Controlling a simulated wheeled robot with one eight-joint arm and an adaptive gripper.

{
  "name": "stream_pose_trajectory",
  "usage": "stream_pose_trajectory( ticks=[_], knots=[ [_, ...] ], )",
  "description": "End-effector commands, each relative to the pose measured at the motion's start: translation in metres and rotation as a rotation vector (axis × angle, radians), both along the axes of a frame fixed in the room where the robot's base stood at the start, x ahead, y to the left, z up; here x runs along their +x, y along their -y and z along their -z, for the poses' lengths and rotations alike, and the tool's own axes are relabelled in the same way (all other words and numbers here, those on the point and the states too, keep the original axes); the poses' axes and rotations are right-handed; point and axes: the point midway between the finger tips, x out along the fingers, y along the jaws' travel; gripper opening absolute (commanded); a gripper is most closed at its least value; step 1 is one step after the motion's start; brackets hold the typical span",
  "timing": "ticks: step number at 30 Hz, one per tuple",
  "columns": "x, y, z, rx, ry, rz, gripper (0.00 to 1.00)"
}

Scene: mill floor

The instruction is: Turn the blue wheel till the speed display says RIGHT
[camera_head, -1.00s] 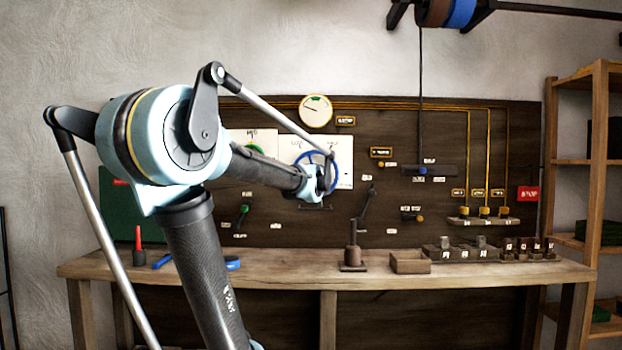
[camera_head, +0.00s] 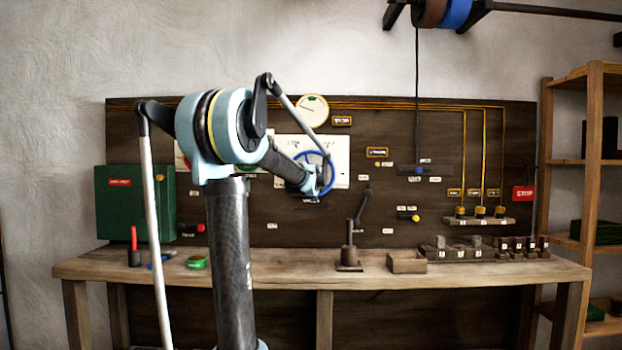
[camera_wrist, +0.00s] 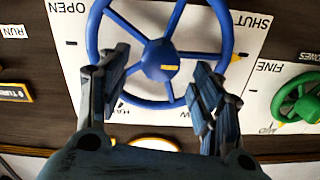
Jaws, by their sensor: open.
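The blue wheel (camera_head: 332,180) is on a white plate on the dark board; its rim, spokes and hub fill the upper middle of the wrist view (camera_wrist: 160,58). My gripper (camera_head: 318,182) is in front of it. In the wrist view my open gripper (camera_wrist: 158,66) has one finger on each side of the hub, overlapping the lower wheel; contact cannot be told. The plate reads OPEN and SHUT, and a yellow pointer (camera_wrist: 238,57) shows near SHUT. A round dial (camera_head: 313,110) above the wheel has a green band and a needle pointing left; no word is readable on it.
A green wheel (camera_wrist: 300,100) is close to the right finger in the wrist view. A wooden bench (camera_head: 450,278) below carries a dark lever stand (camera_head: 348,258), an open box (camera_head: 407,262) and small blocks. A green cabinet (camera_head: 130,205) hangs at left, a red STOP sign (camera_head: 523,193) at right.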

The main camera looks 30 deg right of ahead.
Motion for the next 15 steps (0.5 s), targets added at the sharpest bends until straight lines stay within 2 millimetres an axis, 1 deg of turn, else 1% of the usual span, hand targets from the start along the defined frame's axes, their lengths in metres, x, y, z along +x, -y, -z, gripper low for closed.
stream_pose_trajectory(
  ticks=[1,6,10,15],
  knots=[
    [0.007,0.004,0.0,0.0,0.0,-0.001,0.59],
    [0.025,0.015,0.0,0.0,0.0,0.0,0.59],
    [0.035,0.021,0.0,0.0,0.0,0.0,0.59],
    [0.042,0.024,0.0,0.0,0.0,-0.001,0.59]
  ],
)
